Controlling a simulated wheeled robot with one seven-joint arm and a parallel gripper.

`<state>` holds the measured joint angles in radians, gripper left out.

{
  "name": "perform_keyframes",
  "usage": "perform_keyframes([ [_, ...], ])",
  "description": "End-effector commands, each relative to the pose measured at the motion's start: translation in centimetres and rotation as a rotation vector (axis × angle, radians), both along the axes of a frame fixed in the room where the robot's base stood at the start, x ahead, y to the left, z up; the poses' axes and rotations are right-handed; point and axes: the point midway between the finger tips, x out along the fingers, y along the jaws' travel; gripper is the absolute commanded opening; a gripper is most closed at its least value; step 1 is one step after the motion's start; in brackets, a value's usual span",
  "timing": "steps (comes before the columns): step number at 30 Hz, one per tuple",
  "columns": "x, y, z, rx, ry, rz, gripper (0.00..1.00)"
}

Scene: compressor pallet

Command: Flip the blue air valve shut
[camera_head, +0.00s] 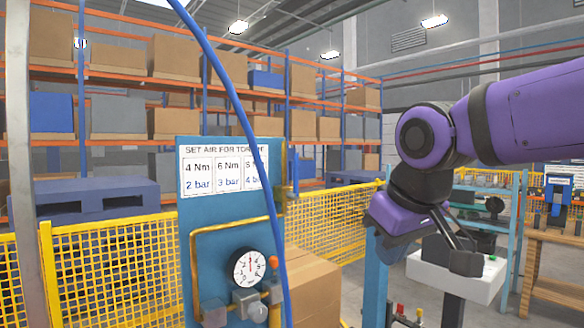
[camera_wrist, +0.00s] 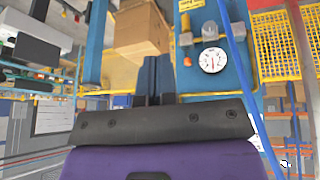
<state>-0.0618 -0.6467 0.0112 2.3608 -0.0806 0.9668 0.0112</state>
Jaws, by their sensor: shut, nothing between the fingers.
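A blue panel (camera_head: 229,235) stands left of centre in the head view, with a pressure gauge (camera_head: 249,267) and brass pipework on its front. A narrow blue piece (camera_head: 294,170) stands upright above a brass fitting (camera_head: 280,204) at the panel's right edge; I cannot tell for sure whether it is the valve's handle. My gripper (camera_head: 467,262) is right of the panel, apart from it, pointing down. In the wrist view my gripper (camera_wrist: 154,82) is shut and empty, with the gauge (camera_wrist: 213,60) to its right. The valve is not clear there.
A blue hose (camera_head: 243,125) hangs across the panel's front. A cardboard box (camera_head: 313,290) stands behind the panel. Yellow mesh fencing (camera_head: 115,268) runs behind. A white-topped stand (camera_head: 480,284) lies behind my gripper, and a wooden bench (camera_head: 555,240) is at the right.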

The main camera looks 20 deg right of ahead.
Motion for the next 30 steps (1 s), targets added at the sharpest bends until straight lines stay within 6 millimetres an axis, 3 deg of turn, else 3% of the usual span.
perform_keyframes([
  [6,6.3,1.8,6.3,-0.103,-0.012,0.085,0.0],
  [18,17.0,7.0,15.3,-0.273,-0.056,0.19,0.0],
  [24,20.2,9.3,17.8,-0.325,-0.078,0.215,0.0],
  [30,21.4,10.2,18.7,-0.346,-0.087,0.223,0.0],
])
